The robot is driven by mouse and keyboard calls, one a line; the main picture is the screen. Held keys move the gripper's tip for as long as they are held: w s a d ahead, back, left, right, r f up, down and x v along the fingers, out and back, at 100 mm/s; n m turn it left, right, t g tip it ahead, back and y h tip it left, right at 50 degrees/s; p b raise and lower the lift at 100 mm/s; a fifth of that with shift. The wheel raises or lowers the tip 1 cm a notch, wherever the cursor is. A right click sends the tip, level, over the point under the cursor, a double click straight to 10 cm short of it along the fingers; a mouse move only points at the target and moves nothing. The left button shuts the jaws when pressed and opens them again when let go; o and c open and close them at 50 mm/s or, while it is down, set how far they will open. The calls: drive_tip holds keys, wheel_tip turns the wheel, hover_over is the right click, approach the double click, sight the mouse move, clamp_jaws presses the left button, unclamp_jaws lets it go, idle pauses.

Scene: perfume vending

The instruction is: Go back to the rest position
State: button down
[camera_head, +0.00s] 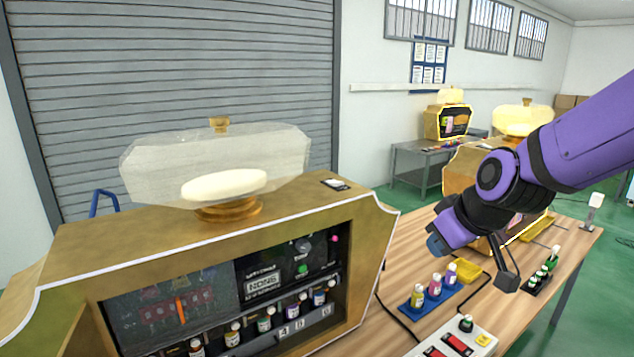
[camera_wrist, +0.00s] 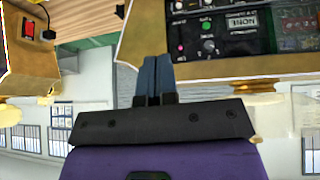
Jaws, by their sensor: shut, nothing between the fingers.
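My gripper (camera_head: 435,245) hangs at the end of my purple arm, above the wooden table (camera_head: 405,257) and to the right of the near gold vending machine (camera_head: 370,232). In the wrist view its two blue-grey fingers (camera_wrist: 157,72) are together with nothing between them. The near machine's dark panel (camera_wrist: 225,35) lies beyond the fingers in that view, which looks turned over. No bottle is in the gripper.
A blue tray (camera_head: 408,307) with several small bottles, a yellow tray (camera_head: 467,271) and a white switch box (camera_head: 485,342) are on the table below my arm. A second gold machine (camera_head: 460,175) stands close behind my gripper. Green floor (camera_head: 405,200) is clear behind the table.

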drive_tip(key=s+d+r+m+h, duration=0.1)
drive_tip(key=s+d+r+m, duration=0.2)
drive_tip(key=s, duration=0.6)
drive_tip(key=s+d+r+m+h, duration=0.1)
drive_tip(key=s+d+r+m, duration=0.2)
drive_tip(key=s+d+r, duration=0.3)
drive_tip(key=s, duration=0.3)
drive_tip(key=shift+s+r+g+h, duration=0.15)
drive_tip(key=shift+r+g+h, duration=0.15)
drive_tip(key=shift+g, duration=0.1)
drive_tip(key=shift+d, duration=0.1)
idle(0.6)
